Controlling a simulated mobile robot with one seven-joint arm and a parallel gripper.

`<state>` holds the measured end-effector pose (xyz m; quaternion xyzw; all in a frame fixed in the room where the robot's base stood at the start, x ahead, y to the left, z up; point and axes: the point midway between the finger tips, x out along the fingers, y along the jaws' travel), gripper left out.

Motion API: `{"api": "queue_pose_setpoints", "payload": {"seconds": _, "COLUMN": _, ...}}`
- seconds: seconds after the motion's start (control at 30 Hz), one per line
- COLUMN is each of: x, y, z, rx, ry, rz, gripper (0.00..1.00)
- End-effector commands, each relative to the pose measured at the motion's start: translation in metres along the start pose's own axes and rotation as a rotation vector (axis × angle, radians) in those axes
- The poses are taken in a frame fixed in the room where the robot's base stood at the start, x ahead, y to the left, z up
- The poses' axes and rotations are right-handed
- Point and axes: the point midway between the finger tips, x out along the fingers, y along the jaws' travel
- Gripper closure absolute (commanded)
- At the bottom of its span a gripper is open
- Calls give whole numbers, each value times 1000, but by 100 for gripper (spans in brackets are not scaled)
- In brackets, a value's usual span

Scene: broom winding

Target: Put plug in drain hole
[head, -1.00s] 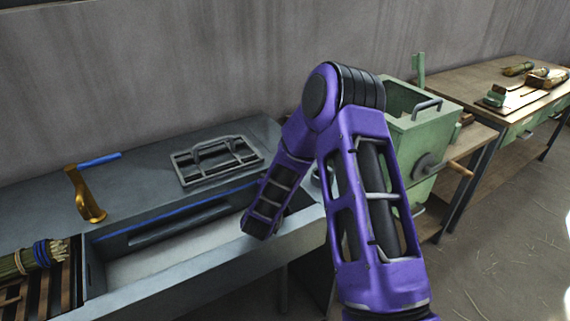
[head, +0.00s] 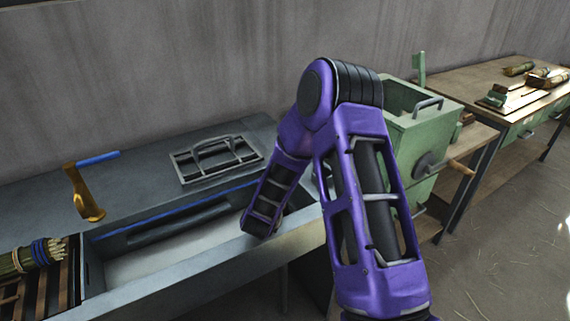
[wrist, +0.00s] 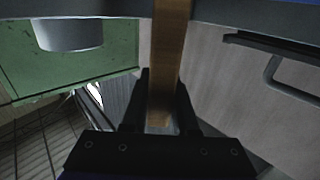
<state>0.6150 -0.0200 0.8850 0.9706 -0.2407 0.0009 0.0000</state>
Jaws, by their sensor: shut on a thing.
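My gripper (wrist: 160,105) shows in the wrist view, its two dark fingers shut on a long tan strip (wrist: 170,50) that runs up out of the picture. I cannot tell whether this strip is part of the plug; no other plug shows. In the head view my purple forearm reaches down at the right end of the sink basin (head: 160,262), and the gripper itself is hidden there. The drain hole is not visible in any view; the right end of the basin is covered by my arm.
A grey grate with a handle (head: 215,160) lies on the counter behind the basin. A brass tap with a blue lever (head: 85,195) stands left of it. A tied bundle of straw (head: 35,255) lies on slats at the left. A green machine (head: 410,130) stands right.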

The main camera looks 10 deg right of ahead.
Motion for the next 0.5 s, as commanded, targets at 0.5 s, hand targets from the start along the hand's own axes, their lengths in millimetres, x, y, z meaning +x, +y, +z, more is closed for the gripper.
{"api": "queue_pose_setpoints", "payload": {"seconds": 0.5, "x": 0, "y": 0, "z": 3, "rx": 1, "ry": 0, "rz": 0, "gripper": 100}}
